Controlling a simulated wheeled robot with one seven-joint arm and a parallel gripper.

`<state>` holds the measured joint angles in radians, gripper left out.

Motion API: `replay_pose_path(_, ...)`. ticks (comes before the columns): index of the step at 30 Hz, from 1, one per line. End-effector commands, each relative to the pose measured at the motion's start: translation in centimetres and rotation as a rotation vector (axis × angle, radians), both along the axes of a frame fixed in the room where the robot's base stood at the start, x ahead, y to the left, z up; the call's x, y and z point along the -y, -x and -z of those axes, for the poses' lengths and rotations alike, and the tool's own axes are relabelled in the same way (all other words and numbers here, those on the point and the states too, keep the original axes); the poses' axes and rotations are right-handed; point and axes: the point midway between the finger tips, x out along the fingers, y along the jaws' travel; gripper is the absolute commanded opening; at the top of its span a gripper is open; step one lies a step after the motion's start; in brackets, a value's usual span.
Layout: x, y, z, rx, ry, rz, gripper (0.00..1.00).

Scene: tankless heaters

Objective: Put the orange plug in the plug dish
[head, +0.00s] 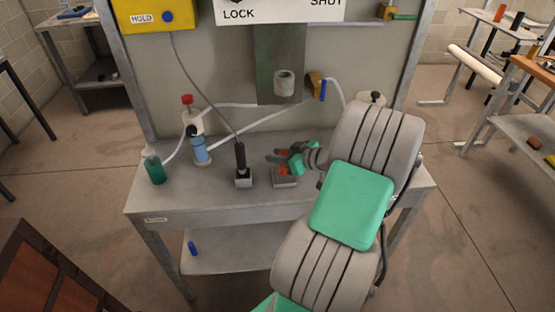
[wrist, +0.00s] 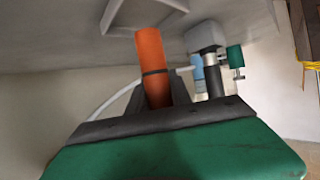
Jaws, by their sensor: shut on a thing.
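The orange plug (wrist: 152,58) is a cylinder with a dark ring, held between the dark fingers of my gripper (wrist: 155,92) in the wrist view. In the head view my gripper (head: 283,160) is just above the plug dish, and parts of the orange plug (head: 285,170) show beside the fingers. The plug dish (head: 285,183) is a small grey square tray on the bench. Its rim also shows in the wrist view (wrist: 118,14), beyond the plug's far end. I cannot tell whether the plug touches the dish.
A black-handled device on a pale square base (head: 243,181) stands just left of the dish. A blue cylinder (head: 200,152), a red-topped valve (head: 190,115) and a green bottle (head: 154,168) stand further left on the grey bench (head: 170,200). A grey hose hangs above.

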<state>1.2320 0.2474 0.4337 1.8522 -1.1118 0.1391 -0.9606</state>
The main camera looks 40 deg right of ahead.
Motion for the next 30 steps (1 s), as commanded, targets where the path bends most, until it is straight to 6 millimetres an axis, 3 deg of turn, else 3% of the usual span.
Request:
replay_pose_path(3,-0.1,0.1,1.6,-0.001,-0.005,0.001,0.0)
replay_pose_path(15,-0.1,0.1,2.4,0.0,-0.002,0.001,0.0)
replay_pose_path(16,-0.1,0.1,2.2,0.0,-0.002,0.001,0.28)
replay_pose_path(23,-0.1,0.1,2.2,0.0,-0.002,0.001,0.46)
replay_pose_path(30,-0.1,0.1,2.1,0.0,-0.002,0.001,0.47)
